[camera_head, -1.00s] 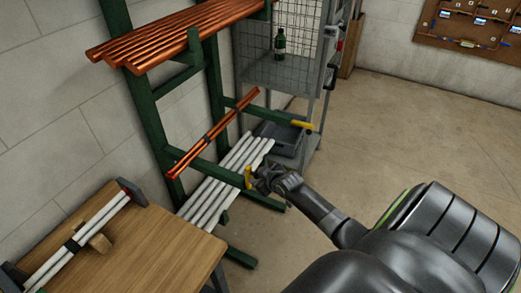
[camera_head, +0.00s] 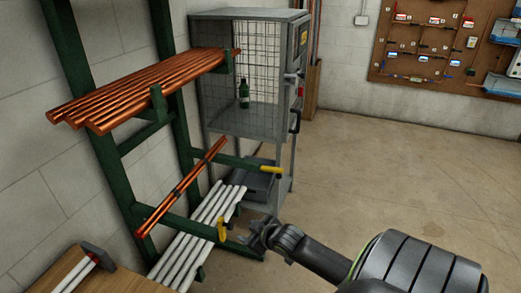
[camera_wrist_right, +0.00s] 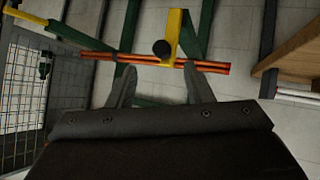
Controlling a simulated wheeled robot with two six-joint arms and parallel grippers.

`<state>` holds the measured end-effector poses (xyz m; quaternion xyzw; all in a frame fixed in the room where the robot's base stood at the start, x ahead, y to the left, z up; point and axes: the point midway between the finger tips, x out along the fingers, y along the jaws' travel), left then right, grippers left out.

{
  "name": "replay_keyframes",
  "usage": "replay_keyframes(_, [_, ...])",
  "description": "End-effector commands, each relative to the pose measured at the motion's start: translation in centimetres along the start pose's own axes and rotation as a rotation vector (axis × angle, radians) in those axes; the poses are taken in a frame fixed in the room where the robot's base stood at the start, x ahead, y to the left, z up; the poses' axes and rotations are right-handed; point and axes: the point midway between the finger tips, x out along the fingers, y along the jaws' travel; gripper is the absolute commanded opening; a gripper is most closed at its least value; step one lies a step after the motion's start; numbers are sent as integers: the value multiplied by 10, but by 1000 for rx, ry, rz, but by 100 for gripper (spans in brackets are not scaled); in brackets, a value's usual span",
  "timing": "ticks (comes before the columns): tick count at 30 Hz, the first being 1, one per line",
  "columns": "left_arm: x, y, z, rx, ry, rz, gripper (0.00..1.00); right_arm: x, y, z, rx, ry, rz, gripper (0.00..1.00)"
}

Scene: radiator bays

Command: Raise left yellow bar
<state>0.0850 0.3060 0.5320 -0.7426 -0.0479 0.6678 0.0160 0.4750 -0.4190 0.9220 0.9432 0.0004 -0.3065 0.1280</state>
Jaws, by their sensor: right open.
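The left yellow bar (camera_head: 222,229) is at the outer end of the rack's lower near green arm. In the head view it looks upright. A second yellow bar (camera_head: 271,169), on the farther arm, lies in line with that arm. My right gripper (camera_head: 258,236) is just right of the left bar. Its two fingers (camera_wrist_right: 160,78) are apart, with nothing between them. My left gripper is out of view.
Copper pipes (camera_head: 185,186) lie across the lower arms, behind the yellow bars. More copper pipes (camera_head: 140,88) rest above, and white pipes (camera_head: 200,240) below. A wire cage cabinet (camera_head: 248,75) stands behind. A wooden table (camera_head: 105,281) is at lower left. Floor at right is clear.

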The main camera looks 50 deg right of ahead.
Motion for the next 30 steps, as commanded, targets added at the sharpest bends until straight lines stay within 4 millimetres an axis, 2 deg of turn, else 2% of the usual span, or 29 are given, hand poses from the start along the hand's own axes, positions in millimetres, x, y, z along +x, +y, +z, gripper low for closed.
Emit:
replay_keyframes(6, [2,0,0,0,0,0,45,-37,0,0,-4,0,-1,46])
replay_keyframes(12, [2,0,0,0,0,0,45,-58,0,-1,-1,1,-1,46])
replay_keyframes(30, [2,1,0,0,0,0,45,-63,0,-1,0,2,-1,46])
